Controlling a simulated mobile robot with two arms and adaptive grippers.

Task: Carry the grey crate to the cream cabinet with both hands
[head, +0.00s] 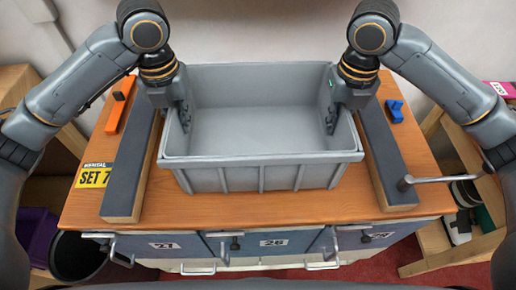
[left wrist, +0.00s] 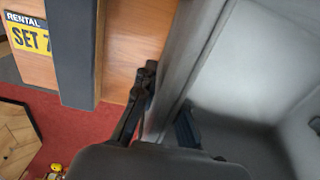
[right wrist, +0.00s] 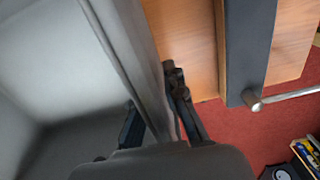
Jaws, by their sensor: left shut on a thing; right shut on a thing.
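The grey crate (head: 262,178) is open-topped and looks empty. It sits on, or very close above, a wooden bench top (head: 235,208) between two dark padded bars. My left gripper (head: 182,115) is shut on the crate's left wall; the left wrist view shows the wall (left wrist: 180,70) between its fingers (left wrist: 160,115). My right gripper (head: 334,115) is shut on the crate's right wall; the right wrist view shows that wall (right wrist: 140,60) between its fingers (right wrist: 155,115). I cannot make out a cream cabinet for certain in these views.
Dark bars flank the crate on the left (head: 130,165) and right (head: 385,150). An orange tool (head: 120,103) and a blue clamp-like piece (head: 395,110) lie outside them. A metal rod (head: 440,180) juts out at right. A black bin (head: 78,255) stands at lower left. Drawers (head: 275,243) face front.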

